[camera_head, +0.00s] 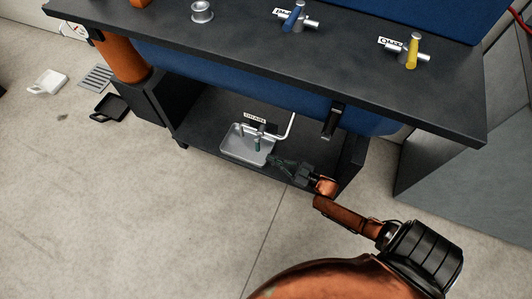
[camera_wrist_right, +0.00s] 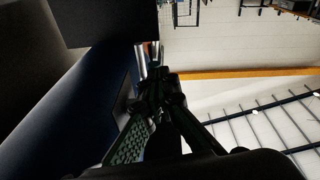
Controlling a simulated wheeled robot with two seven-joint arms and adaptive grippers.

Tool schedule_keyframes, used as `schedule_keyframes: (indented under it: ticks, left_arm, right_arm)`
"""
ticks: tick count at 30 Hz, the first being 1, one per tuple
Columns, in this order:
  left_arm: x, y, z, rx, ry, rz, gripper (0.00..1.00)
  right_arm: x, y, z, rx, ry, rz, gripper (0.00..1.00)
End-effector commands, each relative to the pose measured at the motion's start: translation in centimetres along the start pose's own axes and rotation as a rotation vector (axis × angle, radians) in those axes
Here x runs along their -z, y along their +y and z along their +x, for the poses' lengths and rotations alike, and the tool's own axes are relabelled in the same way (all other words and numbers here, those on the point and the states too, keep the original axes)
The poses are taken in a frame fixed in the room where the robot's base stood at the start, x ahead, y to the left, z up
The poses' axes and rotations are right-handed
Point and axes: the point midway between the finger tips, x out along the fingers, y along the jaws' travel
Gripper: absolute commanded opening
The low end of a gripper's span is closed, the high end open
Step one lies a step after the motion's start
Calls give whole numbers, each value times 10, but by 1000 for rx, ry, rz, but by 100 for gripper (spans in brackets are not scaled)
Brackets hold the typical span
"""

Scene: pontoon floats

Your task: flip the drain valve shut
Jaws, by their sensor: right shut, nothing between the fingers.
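My right gripper (camera_head: 273,161) is shut and empty, just right of and below the valve, by the tray's right edge. I cannot tell whether it touches the valve. In the right wrist view, the gripper (camera_wrist_right: 155,82) overlaps a bright metal pipe piece (camera_wrist_right: 141,60). My left gripper is out of view.
The dark tabletop (camera_head: 170,40) overhangs the shelf. It carries a blue-handled valve (camera_head: 293,17) and a yellow-handled valve (camera_head: 412,52). A white bent pipe (camera_head: 291,127) and the bench's right leg (camera_head: 349,160) are close to my gripper. The floor in front is clear.

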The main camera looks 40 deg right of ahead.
Motion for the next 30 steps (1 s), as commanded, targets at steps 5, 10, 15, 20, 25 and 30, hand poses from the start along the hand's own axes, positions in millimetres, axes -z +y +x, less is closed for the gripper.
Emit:
schedule_keyframes:
  ticks: [5,10,15,20,25,30]
  left_arm:
    - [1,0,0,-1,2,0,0]
    - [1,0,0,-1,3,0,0]
    - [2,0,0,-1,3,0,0]
    - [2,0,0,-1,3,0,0]
    - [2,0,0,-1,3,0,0]
    - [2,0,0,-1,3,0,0]
  right_arm:
    - [-1,3,-42,-5,-4,-2,0]
    - [0,3,-66,-6,-3,-2,0]
    - [0,3,-75,-5,0,-2,0]
    - [0,3,-75,-4,0,-1,0]
    - [0,3,-75,-4,-1,-1,0]
    - [0,3,-75,-5,-1,-1,0]
